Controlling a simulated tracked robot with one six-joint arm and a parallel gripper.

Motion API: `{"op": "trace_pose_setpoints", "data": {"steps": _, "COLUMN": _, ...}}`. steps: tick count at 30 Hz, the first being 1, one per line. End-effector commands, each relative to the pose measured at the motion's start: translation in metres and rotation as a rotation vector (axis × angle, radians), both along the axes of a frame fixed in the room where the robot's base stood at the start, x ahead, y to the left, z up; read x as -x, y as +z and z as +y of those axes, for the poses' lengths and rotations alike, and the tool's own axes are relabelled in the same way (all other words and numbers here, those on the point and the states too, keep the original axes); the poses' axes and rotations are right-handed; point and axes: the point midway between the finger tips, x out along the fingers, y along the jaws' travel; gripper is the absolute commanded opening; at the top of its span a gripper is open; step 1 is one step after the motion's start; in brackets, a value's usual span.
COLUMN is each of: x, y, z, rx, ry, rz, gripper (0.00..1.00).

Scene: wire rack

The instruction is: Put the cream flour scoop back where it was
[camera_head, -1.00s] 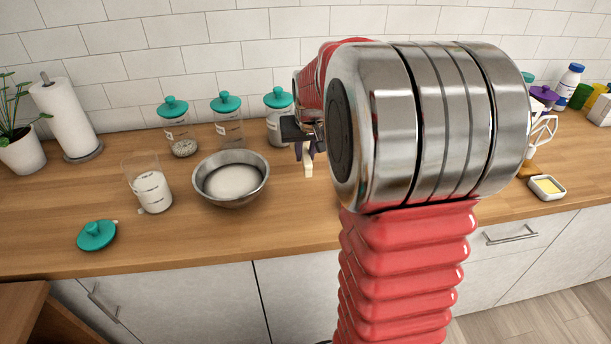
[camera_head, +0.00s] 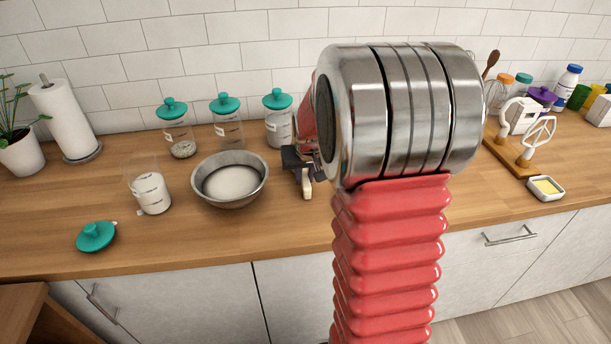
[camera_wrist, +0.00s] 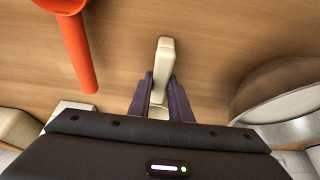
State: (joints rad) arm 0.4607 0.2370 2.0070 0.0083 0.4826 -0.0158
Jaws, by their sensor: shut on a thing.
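The cream flour scoop (camera_head: 307,189) is in my gripper (camera_head: 299,172), to the right of the steel bowl. In the wrist view, my gripper's purple fingers (camera_wrist: 162,101) are shut on the scoop, and its pale, blunt-ended length (camera_wrist: 164,58) reaches out past them over the wooden worktop. The rest of the scoop is hidden by the fingers and gripper body. I cannot tell whether the scoop touches the worktop.
The steel bowl (camera_head: 258,186) of white powder also shows in the wrist view (camera_wrist: 250,92). An orange long-handled thing (camera_wrist: 77,50) lies left of the scoop there. Teal-lidded jars (camera_head: 277,125) stand behind. Worktop in front is clear.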

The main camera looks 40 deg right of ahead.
Motion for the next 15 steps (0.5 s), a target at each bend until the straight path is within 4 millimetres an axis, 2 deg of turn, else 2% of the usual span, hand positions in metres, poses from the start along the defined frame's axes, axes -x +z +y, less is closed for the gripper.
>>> {"op": "trace_pose_setpoints", "data": {"steps": 11, "x": -0.0003, "y": -0.0031, "z": 0.0, "rx": 0.0, "ry": 0.0, "rz": -0.001, "gripper": 0.0}}
{"op": "trace_pose_setpoints", "data": {"steps": 12, "x": -0.0004, "y": -0.0026, "z": -0.0001, "rx": 0.0, "ry": 0.0, "rz": -0.001, "gripper": 0.21}}
{"op": "trace_pose_setpoints", "data": {"steps": 15, "x": -0.0004, "y": -0.0025, "z": 0.0, "rx": 0.0, "ry": 0.0, "rz": -0.001, "gripper": 0.28}}
